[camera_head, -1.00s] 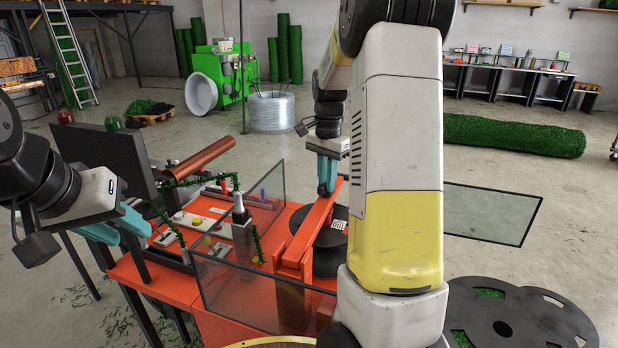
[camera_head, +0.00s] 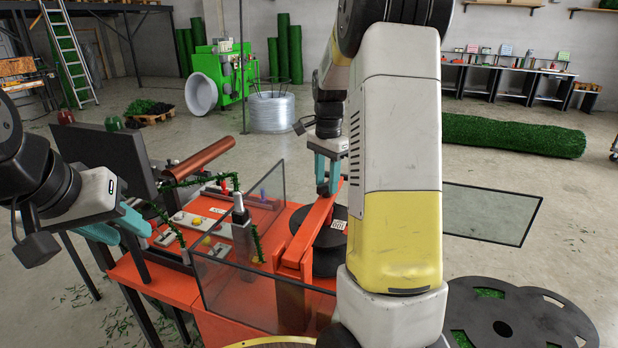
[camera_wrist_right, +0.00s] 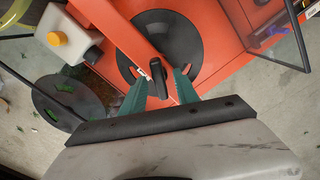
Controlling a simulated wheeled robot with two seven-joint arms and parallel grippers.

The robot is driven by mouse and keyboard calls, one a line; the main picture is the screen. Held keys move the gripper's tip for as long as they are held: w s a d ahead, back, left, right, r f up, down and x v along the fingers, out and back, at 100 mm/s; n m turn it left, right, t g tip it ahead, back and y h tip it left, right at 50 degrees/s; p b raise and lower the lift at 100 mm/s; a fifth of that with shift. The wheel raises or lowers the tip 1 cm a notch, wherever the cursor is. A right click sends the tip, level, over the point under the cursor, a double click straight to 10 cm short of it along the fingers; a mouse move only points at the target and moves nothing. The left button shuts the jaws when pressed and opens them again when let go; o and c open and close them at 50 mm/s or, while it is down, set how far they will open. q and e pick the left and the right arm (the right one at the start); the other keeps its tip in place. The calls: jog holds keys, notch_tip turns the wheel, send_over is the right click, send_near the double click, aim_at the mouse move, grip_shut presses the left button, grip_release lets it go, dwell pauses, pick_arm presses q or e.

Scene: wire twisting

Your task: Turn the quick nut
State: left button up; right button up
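The quick nut (camera_wrist_right: 157,82) appears in the right wrist view as a dark, elongated knob beside the orange bar (camera_wrist_right: 118,28), over a round black disc (camera_wrist_right: 187,48). My right gripper (camera_wrist_right: 160,78) points down at it with teal fingers apart, one on each side of the knob. Gaps seem to show beside the knob, but contact is hard to judge. In the head view my right gripper (camera_head: 327,190) is at the far end of the orange bar (camera_head: 306,232), and its fingers mostly hide the nut. My left gripper (camera_head: 135,232) is open and empty at the orange machine's left side.
Clear dark-edged panels (camera_head: 235,290) stand around the machine's working area. A black monitor (camera_head: 112,160) stands near my left arm.

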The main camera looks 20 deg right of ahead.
aim_at(326, 183)
notch_tip(326, 183, up, 8)
jog(key=shift+f, duration=0.1)
dwell(0.5)
dwell(0.4)
jog(key=s+a+r+n+t, duration=0.1)
jog(key=s+a+n+t, duration=0.1)
jog(key=s+a+n, duration=0.2)
jog(key=s+a+n+t+y, duration=0.1)
jog(key=s+a+n, duration=0.3)
jog(key=s, duration=0.7)
jog(key=s+a+r+n+t+y, duration=0.1)
jog(key=s+a+n+t, duration=0.2)
jog(key=s+n, duration=0.3)
jog(key=shift+s+a+r, duration=0.3)
jog(key=shift+s+a, duration=0.55)
jog(key=shift+s, duration=0.2)
